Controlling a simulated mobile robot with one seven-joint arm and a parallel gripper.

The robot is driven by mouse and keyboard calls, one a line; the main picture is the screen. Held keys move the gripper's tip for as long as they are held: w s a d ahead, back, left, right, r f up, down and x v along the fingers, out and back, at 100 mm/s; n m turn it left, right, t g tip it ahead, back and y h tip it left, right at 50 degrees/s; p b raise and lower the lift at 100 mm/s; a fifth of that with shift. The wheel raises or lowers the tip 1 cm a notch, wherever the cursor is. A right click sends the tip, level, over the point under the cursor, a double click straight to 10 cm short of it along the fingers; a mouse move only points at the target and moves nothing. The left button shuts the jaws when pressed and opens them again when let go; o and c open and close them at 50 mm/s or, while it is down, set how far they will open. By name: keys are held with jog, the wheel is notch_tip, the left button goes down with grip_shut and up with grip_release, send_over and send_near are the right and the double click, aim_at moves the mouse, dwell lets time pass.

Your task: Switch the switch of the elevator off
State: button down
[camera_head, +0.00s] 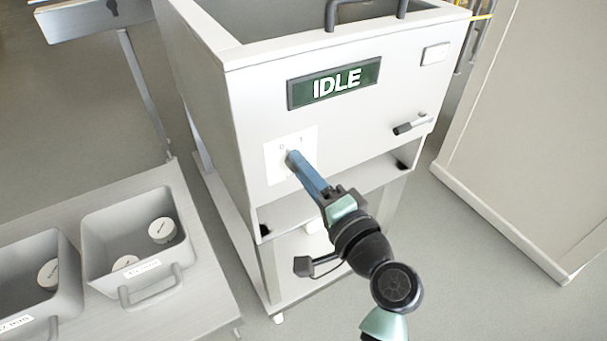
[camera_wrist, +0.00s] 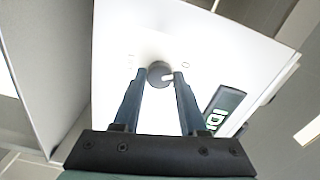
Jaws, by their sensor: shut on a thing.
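The elevator is a white machine (camera_head: 215,110) with a sign reading IDLE (camera_head: 334,84); the sign is partly in the wrist view (camera_wrist: 224,106). Its rotary switch sits on a white plate (camera_head: 273,170) marked 0 and 1, below and left of the sign. In the wrist view the switch's round dark knob (camera_wrist: 154,73) shows a pale mark on its right side. My gripper (camera_head: 292,158) is at the knob, its two blue fingers closed on either side of it, also seen in the wrist view (camera_wrist: 161,73). In the head view the fingers mostly hide the knob.
A handle (camera_head: 412,124) sticks out of the front panel at the right. A table (camera_head: 195,270) at the left holds grey bins (camera_head: 95,240) with white-lidded round containers. A large beige cabinet (camera_head: 530,130) stands at the right. Floor between is free.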

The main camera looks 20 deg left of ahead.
dwell(0.4)
jog(key=shift+c, duration=2.2)
grip_release()
jog(key=v, duration=1.3)
jog(key=shift+p, duration=0.45)
